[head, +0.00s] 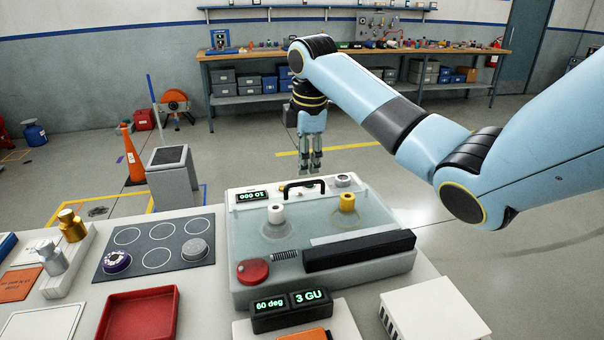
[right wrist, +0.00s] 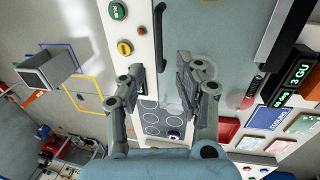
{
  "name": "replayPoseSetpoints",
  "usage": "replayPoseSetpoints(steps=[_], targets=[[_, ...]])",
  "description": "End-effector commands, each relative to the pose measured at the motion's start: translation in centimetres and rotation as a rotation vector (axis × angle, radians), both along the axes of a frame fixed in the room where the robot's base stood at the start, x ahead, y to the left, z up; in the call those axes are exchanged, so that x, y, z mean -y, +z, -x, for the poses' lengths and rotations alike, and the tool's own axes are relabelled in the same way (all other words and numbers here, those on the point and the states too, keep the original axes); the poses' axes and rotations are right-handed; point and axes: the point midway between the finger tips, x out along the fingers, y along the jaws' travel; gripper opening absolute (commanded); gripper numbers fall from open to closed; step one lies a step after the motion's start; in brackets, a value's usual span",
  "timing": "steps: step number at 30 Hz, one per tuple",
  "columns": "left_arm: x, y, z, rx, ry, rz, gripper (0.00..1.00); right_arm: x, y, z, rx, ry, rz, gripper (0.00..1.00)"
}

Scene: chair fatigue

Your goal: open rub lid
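The rub tester has a clear, glassy lid (head: 308,232) that lies flat and closed over its box. A black arched handle (head: 304,189) stands at the lid's far edge. Through the lid I see a white-topped post (head: 276,213) and a yellow-topped post (head: 347,202). My right gripper (head: 311,168) points down above and behind the handle, empty, with its fingers apart. In the right wrist view the fingers (right wrist: 160,78) are spread, and the handle (right wrist: 158,38) shows as a dark bar beyond and between them. I cannot tell the exact gap to it. My left gripper is not in view.
A red knob (head: 253,271) and a long black block (head: 360,250) sit at the tester's front. A display (head: 291,308) reads "60 deg" and "3 GU". A red tray (head: 139,315) and a dark pad with circles (head: 158,246) lie to the left. Floor behind is open.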

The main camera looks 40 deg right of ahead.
Motion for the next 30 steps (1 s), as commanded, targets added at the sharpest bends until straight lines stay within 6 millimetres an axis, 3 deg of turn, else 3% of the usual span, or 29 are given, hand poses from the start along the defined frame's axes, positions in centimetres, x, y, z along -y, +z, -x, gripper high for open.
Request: replayPoseSetpoints(steps=[5, 9, 14, 20, 28, 30], targets=[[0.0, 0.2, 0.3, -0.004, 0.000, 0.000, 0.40, 0.3, -3.2, -0.5, -0.002, -0.001, -0.001, 0.34], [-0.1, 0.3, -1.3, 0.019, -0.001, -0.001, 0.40, 0.4, -4.8, -0.8, 0.000, -0.001, 0.000, 0.34], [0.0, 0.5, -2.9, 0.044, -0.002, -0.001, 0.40, 0.5, -5.4, -0.9, 0.001, -0.001, 0.000, 0.34], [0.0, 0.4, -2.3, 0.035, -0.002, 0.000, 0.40, 0.5, -5.4, -1.0, 0.001, -0.001, 0.000, 0.34], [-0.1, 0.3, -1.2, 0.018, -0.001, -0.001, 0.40, 0.5, -5.4, -0.9, 0.000, -0.001, 0.001, 0.00], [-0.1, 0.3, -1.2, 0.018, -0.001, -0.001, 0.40, 0.5, -5.4, -0.9, 0.000, -0.001, 0.001, 0.00]])
